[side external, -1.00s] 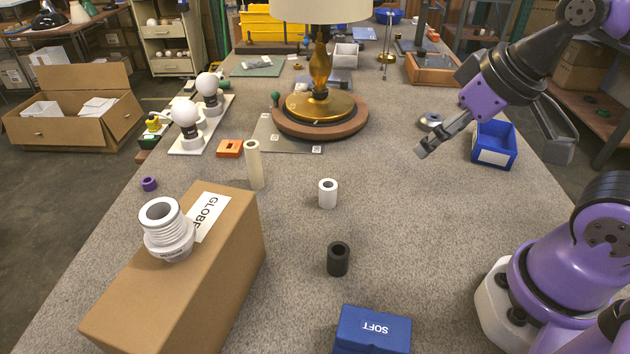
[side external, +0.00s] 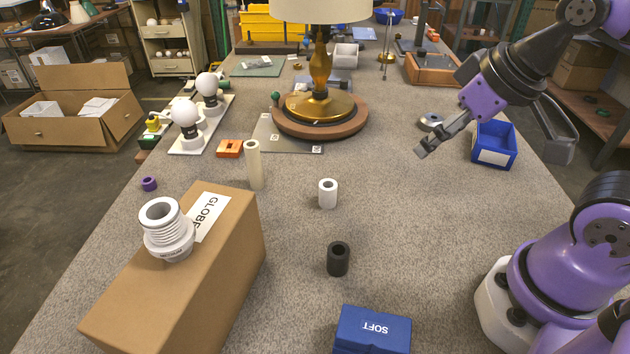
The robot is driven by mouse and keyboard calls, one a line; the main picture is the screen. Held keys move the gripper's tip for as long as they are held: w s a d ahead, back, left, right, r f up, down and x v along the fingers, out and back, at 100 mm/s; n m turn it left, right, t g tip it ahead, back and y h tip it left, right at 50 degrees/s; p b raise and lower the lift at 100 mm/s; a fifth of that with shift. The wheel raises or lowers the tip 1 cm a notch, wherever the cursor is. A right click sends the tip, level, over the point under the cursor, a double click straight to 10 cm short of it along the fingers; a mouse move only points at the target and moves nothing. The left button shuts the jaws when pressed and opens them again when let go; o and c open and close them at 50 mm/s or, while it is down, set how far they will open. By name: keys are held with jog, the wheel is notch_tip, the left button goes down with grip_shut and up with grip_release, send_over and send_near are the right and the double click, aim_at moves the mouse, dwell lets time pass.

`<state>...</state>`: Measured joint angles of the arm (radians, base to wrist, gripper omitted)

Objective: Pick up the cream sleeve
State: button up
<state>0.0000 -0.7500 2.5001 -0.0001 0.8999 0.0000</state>
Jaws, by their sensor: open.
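The cream sleeve (side external: 255,165) is a tall, thin, hollow tube. It stands upright on the grey table, just behind the cardboard box and right of the orange block. My gripper (side external: 422,152) is in the air at the right, well apart from the sleeve, and points down to the left. It is open and nothing shows between its fingers.
A short white sleeve (side external: 328,194) and a black sleeve (side external: 338,259) stand mid-table. The cardboard box (side external: 160,300) carries a white ribbed part (side external: 168,232). The lamp on its wooden base (side external: 292,130) stands behind. A blue bin (side external: 510,146) is right of my gripper.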

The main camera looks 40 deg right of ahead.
jog(key=shift+c, duration=0.4)
jog(key=n+g+y, duration=0.2)
jog(key=n, duration=0.3)
send_near(257, 145)
jog(key=f, duration=0.2)
jog(key=shift+n, duration=0.3)
jog(key=x, duration=0.5)
jog(key=shift+w+a+f, duration=0.1)
jog(key=shift+w+a, duration=0.15)
jog(key=shift+w, duration=0.05)
jog(key=x, duration=0.5)
jog(key=shift+w+a+f, duration=0.1)
jog(key=shift+w+f, duration=0.1)
jog(key=shift+f, duration=0.05)
grip_shut()
